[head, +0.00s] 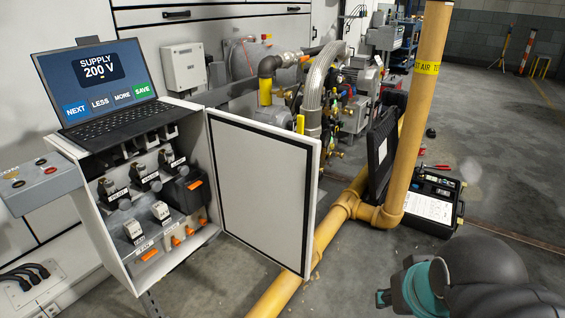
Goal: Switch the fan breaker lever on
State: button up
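An open white breaker cabinet (130,284) stands at the left, its door (262,185) swung out to the right. Inside, the upper row holds several dark switch units with pale labels, among them a left one (108,188), a middle one (146,176) and a right one (170,158). Below are two pale-faced units, a left one (133,229) and a right one (160,211). My dark arm with a teal band shows at bottom right, well apart from the cabinet; my gripper's fingers are not visible.
A laptop (95,80) on the cabinet top reads SUPPLY 200 V. A grey control box (38,182) juts out left. A yellow pipe (418,120) rises right of the door and runs along the floor.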

aim_at(132, 147)
jog(key=z, duration=0.6)
jog(key=i, duration=2.5)
jog(key=u, duration=3.1)
jog(key=k, duration=0.3)
jog(key=u, duration=0.55)
